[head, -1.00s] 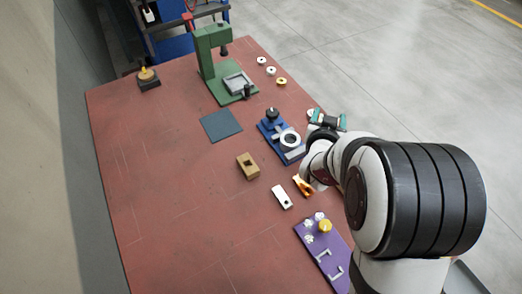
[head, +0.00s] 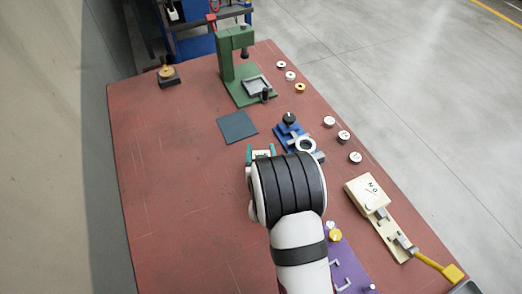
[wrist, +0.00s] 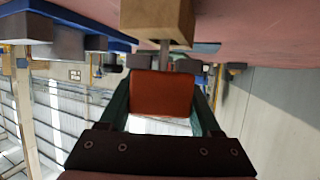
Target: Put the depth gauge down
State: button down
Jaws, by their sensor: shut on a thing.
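In the wrist view an orange-red block (wrist: 162,93) is held between the green fingers of my gripper (wrist: 161,100); I take it to be the depth gauge. A grey rod (wrist: 165,52) runs from it toward a tan block (wrist: 157,18). The rod's end meets the tan block in the picture, but I cannot tell whether it is inside, touching or in front of it. In the head view my gripper (head: 261,152) is over the middle of the red bench (head: 170,200), left of the blue fixture. My arm hides the gauge and the tan block there.
A blue fixture with a ring (head: 305,145) stands close right of my gripper. A dark mat (head: 238,127) and a green press (head: 232,70) are beyond. A purple board (head: 345,265) lies near, a cream box (head: 367,195) right.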

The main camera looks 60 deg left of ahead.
jog(key=shift+f, duration=0.3)
jog(key=shift+f, duration=0.25)
jog(key=shift+c, duration=0.4)
grip_release()
